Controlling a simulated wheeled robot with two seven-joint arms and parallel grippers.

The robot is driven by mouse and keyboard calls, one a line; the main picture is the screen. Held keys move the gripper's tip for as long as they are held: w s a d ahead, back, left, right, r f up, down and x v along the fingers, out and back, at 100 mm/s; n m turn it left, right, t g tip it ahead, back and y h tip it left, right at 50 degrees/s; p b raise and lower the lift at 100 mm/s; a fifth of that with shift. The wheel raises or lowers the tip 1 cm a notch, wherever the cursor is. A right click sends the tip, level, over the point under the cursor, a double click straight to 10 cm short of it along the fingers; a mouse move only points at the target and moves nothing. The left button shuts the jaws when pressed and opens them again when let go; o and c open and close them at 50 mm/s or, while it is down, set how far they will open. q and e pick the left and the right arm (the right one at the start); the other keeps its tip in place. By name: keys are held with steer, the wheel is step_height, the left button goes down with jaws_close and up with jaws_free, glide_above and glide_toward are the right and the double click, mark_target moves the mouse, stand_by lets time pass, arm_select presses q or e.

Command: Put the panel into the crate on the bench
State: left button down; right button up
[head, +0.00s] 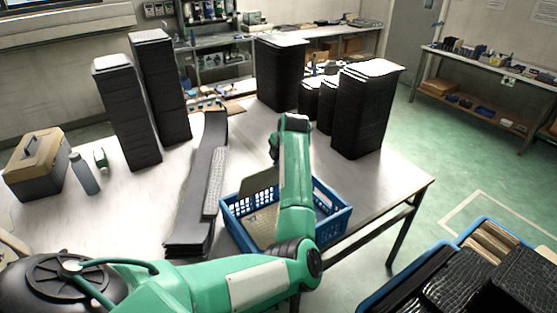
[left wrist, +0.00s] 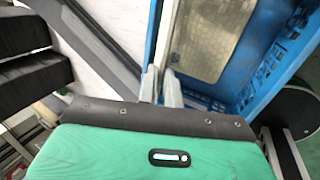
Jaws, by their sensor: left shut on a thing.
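The blue crate (head: 334,217) stands on the bench (head: 395,190) near its front edge, partly hidden by my left arm. My left gripper (left wrist: 163,82) is shut on the panel's near edge. In the head view the forearm hides its fingertips. I cannot tell whether the panel touches the crate floor. My right gripper is not in view.
A long, low dark stack (head: 195,190) lies just left of the crate. Tall dark stacks (head: 127,110) stand at the back left, others (head: 365,110) at the back right. A toolbox (head: 35,165) and a bottle (head: 84,175) stand at the left. A filled blue container (head: 480,228) is at the lower right.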

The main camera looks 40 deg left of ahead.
arm_select(q)
step_height(320, 180, down, 11)
steer(key=b, duration=0.6)
steer(key=shift+r, duration=0.15)
stand_by(0.6)
stand_by(0.3)
steer(key=c, duration=1.5)
jaws_free()
